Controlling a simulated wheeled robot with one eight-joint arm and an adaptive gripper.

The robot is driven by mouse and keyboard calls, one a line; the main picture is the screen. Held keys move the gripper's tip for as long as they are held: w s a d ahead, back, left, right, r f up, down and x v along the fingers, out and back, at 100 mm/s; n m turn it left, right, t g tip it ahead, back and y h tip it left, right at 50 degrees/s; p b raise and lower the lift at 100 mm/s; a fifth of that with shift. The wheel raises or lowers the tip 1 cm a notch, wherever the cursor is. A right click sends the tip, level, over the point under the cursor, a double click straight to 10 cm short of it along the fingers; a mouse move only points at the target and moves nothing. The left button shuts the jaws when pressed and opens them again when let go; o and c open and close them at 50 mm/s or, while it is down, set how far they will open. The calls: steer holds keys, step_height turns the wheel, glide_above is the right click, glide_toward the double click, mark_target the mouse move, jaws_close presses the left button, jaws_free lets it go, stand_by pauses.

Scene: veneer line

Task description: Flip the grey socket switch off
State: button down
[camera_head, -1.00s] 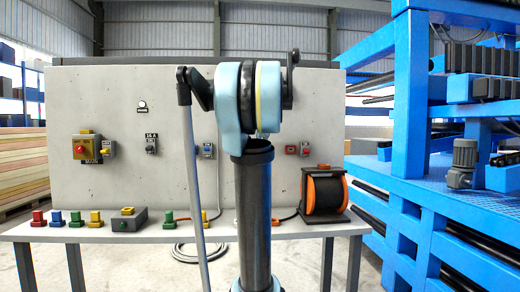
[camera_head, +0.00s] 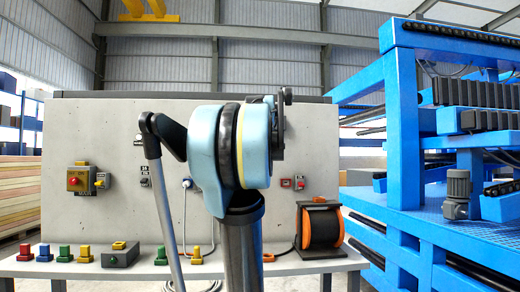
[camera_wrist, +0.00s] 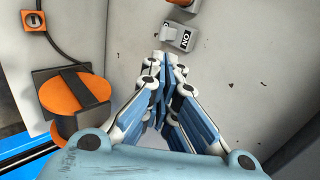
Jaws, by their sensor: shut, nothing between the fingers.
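In the wrist view a small grey switch box (camera_wrist: 180,36) with an upside-down ON label is fixed to the pale panel (camera_wrist: 240,70), near the top centre. My gripper (camera_wrist: 159,60) is shut and empty, its fingertips just below and left of this box in the picture. I cannot tell whether they touch it. In the head view my arm hides the gripper. A small grey switch unit (camera_head: 145,182) shows on the panel left of my arm; I cannot tell whether it is the same one.
An orange-and-black cable reel (camera_head: 320,228) stands on the bench right of my arm. A red switch (camera_head: 285,183) is above the reel. Blue machinery (camera_head: 405,130) stands at right.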

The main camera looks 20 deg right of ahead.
steer(key=s+f+v, duration=0.1)
steer(key=v, duration=1.1)
steer(key=shift+a+f, duration=0.1)
steer(key=s+a+f+n+g+y, duration=0.15)
steer(key=s+a+f+n, duration=0.3)
steer(key=f, duration=0.85)
steer(key=s+a+f+n+g, duration=0.2)
steer(key=s+a+f+n, duration=0.3)
steer(key=f, duration=0.9)
steer(key=s+a+f+n+g+y, duration=0.1)
steer(key=s+a+f+n, duration=0.35)
steer(key=f, duration=0.85)
steer(key=s+a+f+n+g, duration=0.1)
steer(key=s+f+n, duration=0.2)
steer(key=f, duration=0.4)
steer(key=s+a+f+n+g, duration=0.1)
steer(key=s+f+n, duration=0.3)
steer(key=f, duration=0.4)
steer(key=shift+s+a+f, duration=0.2)
steer(key=shift+s+a, duration=0.35)
steer(key=shift+w, duration=0.1)
steer(key=shift+w+f, duration=0.2)
steer(key=shift+w, duration=0.15)
